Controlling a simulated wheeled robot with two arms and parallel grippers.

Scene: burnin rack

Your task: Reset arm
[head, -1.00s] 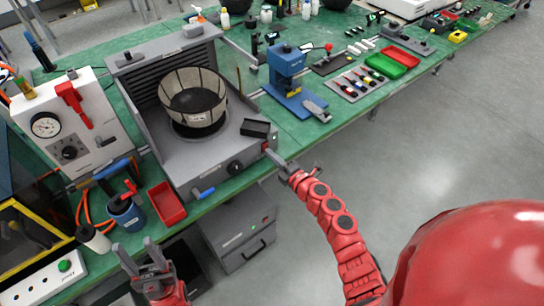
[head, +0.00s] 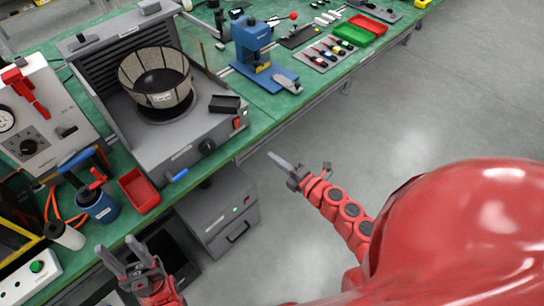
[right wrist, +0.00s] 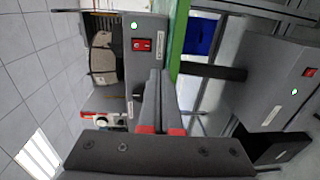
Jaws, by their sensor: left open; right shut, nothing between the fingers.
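My right gripper (head: 281,161) is shut and empty, in the air beyond the bench's front edge, apart from the grey burn-in machine. In the right wrist view its closed fingers (right wrist: 155,98) point toward the machine's side panel with a red rocker switch (right wrist: 142,45) and a lit green lamp. My left gripper (head: 124,256) is open and empty at the lower left, in front of the bench edge. The grey machine (head: 188,138) stands on the bench and holds a round mesh basket (head: 155,78).
A green bench (head: 262,104) carries a blue press (head: 252,45), a red tray (head: 139,190), a blue container (head: 97,205) and a white gauge box (head: 45,110). A grey cabinet (head: 217,212) stands below. Open floor (head: 440,110) lies to the right.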

